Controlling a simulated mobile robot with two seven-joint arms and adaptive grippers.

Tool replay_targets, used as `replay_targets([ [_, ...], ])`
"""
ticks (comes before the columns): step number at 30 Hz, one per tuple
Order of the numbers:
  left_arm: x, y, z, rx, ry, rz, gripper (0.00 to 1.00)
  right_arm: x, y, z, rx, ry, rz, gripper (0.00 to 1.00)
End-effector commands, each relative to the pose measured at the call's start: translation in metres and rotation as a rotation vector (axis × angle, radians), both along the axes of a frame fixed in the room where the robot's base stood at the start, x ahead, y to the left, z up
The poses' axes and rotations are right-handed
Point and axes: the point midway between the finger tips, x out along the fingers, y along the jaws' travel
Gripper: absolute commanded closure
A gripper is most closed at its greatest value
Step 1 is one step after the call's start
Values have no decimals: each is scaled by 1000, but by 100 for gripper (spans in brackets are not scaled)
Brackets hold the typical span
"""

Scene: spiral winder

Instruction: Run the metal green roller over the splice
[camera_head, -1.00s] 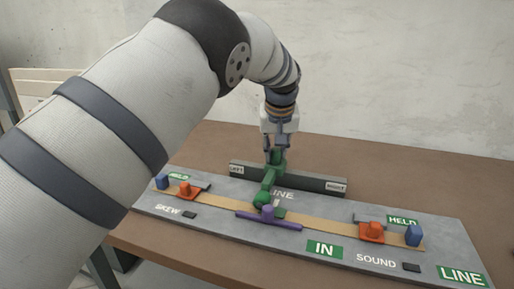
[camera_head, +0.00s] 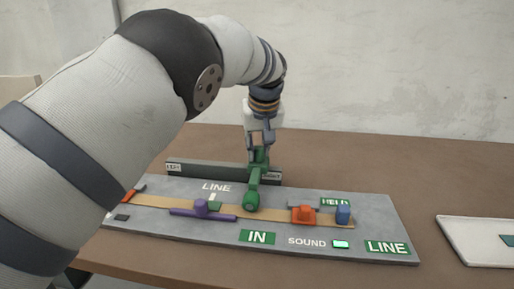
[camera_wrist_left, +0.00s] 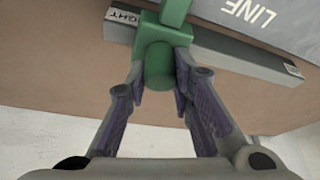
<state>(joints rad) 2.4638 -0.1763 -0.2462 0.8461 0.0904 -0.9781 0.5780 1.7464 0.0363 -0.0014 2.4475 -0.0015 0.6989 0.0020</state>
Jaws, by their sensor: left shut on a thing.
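My left gripper (camera_head: 261,146) is shut on the upright handle of the green metal roller (camera_head: 253,188). The grip also shows in the left wrist view, with the fingers (camera_wrist_left: 160,88) either side of the green handle (camera_wrist_left: 157,62). The roller's arm reaches forward, and its head is at the tan strip (camera_head: 274,212), right of the purple bar (camera_head: 203,213) and left of the right orange clamp (camera_head: 303,214). I cannot tell whether it touches the strip. The splice itself is not distinct. My right gripper is not in view.
A dark bar (camera_head: 208,174) marked LEFT and RIGHT lies behind the grey board (camera_head: 180,237). A blue block (camera_head: 344,214) stands at the strip's right end. The SOUND lamp (camera_head: 341,244) glows green. A white tray (camera_head: 480,243) is at right.

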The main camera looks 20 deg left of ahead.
Motion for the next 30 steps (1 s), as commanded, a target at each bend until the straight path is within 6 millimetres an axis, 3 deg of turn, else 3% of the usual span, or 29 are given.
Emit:
replay_targets([
  [1, 0, -5, -2, -10, 1, -3, 100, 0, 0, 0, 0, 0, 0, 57],
  [2, 0, -5, -2, -10, 1, -3, 76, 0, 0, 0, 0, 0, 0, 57],
  [4, 0, -5, -2, -10, 0, -3, 60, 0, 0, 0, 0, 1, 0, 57],
  [5, 0, -5, -2, -9, 0, -3, 58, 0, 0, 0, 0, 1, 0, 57],
  [15, -1, -4, 6, -5, -2, -2, 58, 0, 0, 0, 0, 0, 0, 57],
  [24, -26, -20, 77, -6, -5, -4, 58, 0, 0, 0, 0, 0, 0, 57],
  [30, -37, -27, 106, -7, -1, -4, 58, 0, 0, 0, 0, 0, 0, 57],
])
